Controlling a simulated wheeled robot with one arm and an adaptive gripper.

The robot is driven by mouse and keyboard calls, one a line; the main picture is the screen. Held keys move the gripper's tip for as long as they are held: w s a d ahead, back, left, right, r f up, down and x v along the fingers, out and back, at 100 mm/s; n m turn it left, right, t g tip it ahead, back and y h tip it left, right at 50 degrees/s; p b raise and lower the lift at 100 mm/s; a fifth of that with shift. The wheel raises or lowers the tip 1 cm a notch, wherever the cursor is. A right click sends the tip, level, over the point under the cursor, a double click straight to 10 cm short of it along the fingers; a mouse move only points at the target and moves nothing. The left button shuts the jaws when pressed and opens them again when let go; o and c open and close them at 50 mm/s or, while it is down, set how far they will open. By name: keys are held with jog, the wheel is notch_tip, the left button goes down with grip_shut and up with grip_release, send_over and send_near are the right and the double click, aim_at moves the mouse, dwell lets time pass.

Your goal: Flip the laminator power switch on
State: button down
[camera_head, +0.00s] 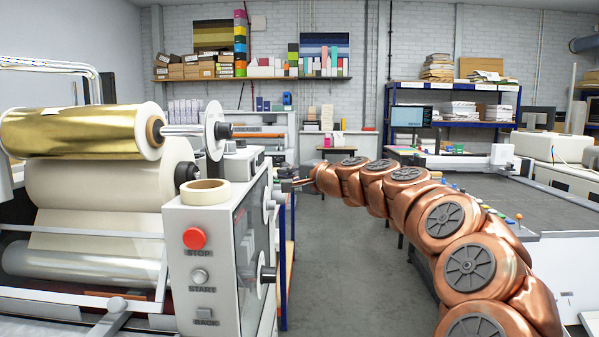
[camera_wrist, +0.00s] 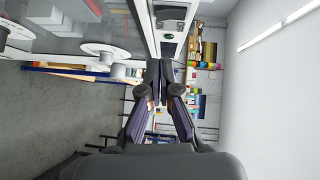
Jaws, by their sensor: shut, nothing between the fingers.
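The laminator (camera_head: 182,255) fills the left of the head view, with a gold roll above a white roll and STOP, START and BACK buttons on its front panel. My gripper (camera_head: 292,185) is at its right side, small and partly lost against the dark parts there. In the wrist view, my gripper (camera_wrist: 160,68) is shut and empty. Its fingertips point at a pale panel (camera_wrist: 174,18) with dark rectangular parts, one (camera_wrist: 168,49) just past the tips. I cannot tell whether they touch, which part is the power switch, or how it is set.
A tape roll (camera_head: 204,192) lies on top of the laminator's front housing. Grey floor (camera_head: 340,285) is open between the laminator and the large dark-topped table (camera_head: 480,195) at right. Shelves with boxes (camera_head: 205,68) line the back wall.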

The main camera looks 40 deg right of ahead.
aim_at(253, 169)
jog(key=w+a+p, duration=0.1)
jog(key=w+a, duration=0.2)
jog(key=w, duration=0.2)
jog(key=shift+w+f, duration=0.25)
jog(key=shift+f, duration=0.05)
jog(key=shift+f+b, duration=0.1)
jog(key=shift+b, duration=0.2)
